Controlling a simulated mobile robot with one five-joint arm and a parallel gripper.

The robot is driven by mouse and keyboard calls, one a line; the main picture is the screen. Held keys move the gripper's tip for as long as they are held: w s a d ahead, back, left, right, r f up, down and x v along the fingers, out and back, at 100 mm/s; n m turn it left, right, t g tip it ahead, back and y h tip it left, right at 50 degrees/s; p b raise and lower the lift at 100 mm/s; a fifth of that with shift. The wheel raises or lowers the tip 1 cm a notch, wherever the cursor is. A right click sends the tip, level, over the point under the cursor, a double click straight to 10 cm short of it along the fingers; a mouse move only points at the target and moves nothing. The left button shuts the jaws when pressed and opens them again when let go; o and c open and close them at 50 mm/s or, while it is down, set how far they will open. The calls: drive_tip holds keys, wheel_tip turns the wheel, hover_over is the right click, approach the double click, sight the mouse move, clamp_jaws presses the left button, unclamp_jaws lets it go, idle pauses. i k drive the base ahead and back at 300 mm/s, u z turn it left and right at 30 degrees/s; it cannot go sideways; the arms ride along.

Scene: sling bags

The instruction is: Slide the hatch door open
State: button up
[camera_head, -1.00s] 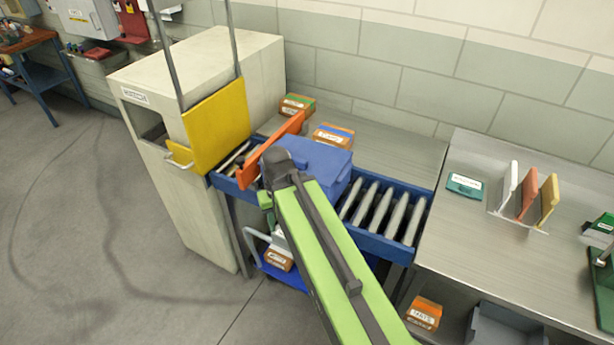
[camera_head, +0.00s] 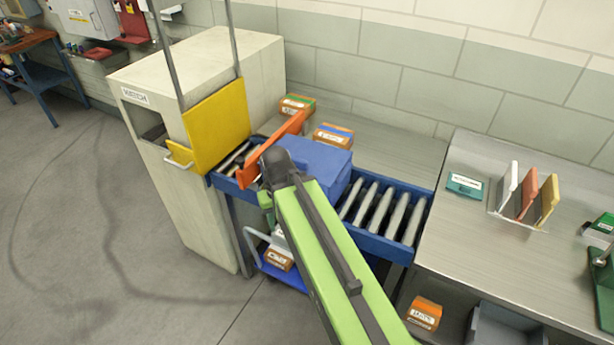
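The hatch is a tall cream cabinet (camera_head: 200,65) with a "HATCH" label at its upper left front. A yellow door panel (camera_head: 217,125) hangs between two grey vertical rails on its right side. A small handle (camera_head: 178,160) sticks out at the panel's lower left. A dark opening shows to the left of the panel. My green arm reaches up from the bottom, its dark end at the roller conveyor, right of the door and apart from the handle.
A blue box (camera_head: 315,166) and an orange paddle (camera_head: 270,150) stand at the blue-framed roller conveyor (camera_head: 385,212), close to my arm's end. Small cartons (camera_head: 333,135) sit behind. A steel bench (camera_head: 530,265) is at right. The floor left of the cabinet is clear.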

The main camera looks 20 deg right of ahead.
sight(217, 125)
drive_tip(key=u, duration=2.05)
drive_tip(key=i, duration=1.05)
drive_tip(key=z, duration=0.15)
drive_tip(key=k, duration=0.1)
drive_tip(key=u, duration=1.5)
drive_tip(key=i, duration=0.6)
drive_tip(key=u, duration=0.15)
drive_tip(key=k, duration=0.6)
